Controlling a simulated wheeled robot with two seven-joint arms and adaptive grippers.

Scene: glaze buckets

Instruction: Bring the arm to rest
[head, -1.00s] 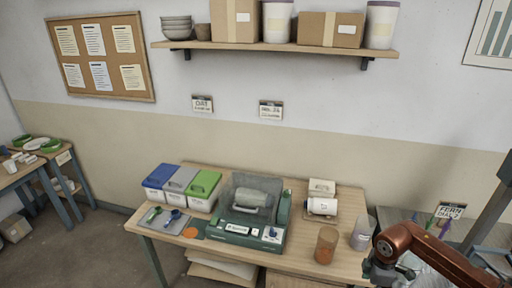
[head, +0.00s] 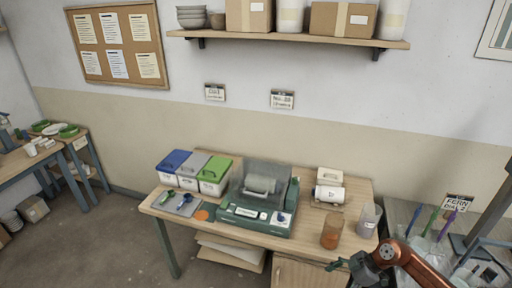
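My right arm, copper-coloured, comes in at the bottom right corner. Its dark gripper (head: 342,266) is small and partly cut off by the bottom edge, just in front of the wooden table (head: 225,229), near the table's front right corner. I see nothing clearly held in it, and its fingers are too unclear to tell open from shut. My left gripper is not in view.
On the table stand an orange-brown jar (head: 332,232), a clear cup (head: 367,221), a green machine with a clear lid (head: 250,216), and blue, grey and green-lidded bins (head: 214,171). A grey sink-like bench (head: 400,214) stands at the right.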

